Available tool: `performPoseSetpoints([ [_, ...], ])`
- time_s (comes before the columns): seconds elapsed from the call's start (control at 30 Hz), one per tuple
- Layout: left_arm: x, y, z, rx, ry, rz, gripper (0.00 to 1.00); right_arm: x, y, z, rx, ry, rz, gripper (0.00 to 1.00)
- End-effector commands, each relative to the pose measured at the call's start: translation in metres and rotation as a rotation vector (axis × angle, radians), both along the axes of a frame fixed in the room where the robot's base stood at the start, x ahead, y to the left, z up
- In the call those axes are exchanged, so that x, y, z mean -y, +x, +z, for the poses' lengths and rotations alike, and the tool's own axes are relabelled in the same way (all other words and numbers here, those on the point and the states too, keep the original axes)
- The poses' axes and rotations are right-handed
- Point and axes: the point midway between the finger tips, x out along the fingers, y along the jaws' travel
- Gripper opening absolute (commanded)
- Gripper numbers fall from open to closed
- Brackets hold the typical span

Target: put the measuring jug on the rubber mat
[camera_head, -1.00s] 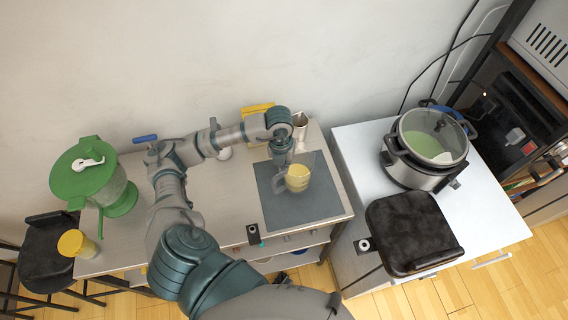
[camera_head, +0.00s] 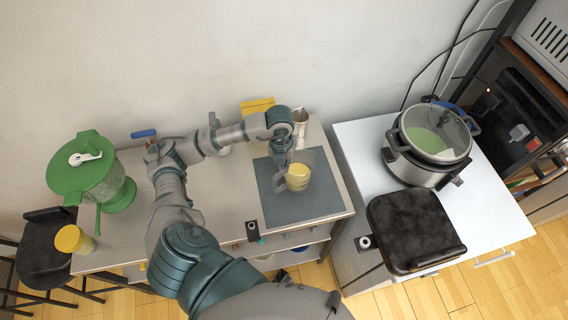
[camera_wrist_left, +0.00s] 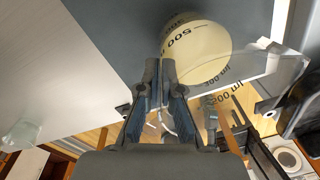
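The measuring jug (camera_head: 298,177) is clear with a pale yellow lower part. It is over the dark grey rubber mat (camera_head: 310,208), near its middle. I cannot tell whether its base touches the mat. My left gripper (camera_head: 281,172) comes down at the jug's left, on its handle side. In the left wrist view, the two fingers (camera_wrist_left: 161,72) are close together beside the jug (camera_wrist_left: 196,52), apparently shut on its handle, which they mostly hide. The mat also shows in that view (camera_wrist_left: 115,30). My right gripper is not in view.
A cooker (camera_head: 430,150) and a black appliance (camera_head: 412,230) occupy the right-hand counter.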

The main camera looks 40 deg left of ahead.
Motion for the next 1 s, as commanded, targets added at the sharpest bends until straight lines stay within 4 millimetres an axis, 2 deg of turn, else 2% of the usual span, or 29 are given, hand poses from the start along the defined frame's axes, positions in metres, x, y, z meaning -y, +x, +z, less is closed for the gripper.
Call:
performPoseSetpoints([
  [0.83, 0.0003, 0.0004, -0.0053, 0.002, -0.001, 0.0, 0.0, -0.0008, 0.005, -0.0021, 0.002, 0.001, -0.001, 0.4],
  [0.97, 0.0001, 0.0004, -0.0048, 0.001, 0.0, 0.0, 0.31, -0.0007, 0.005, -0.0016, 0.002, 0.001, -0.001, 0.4],
  [1.0, 0.0001, 0.0004, -0.0049, 0.001, 0.0, 0.0, 0.35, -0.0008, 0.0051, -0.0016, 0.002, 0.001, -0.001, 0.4],
])
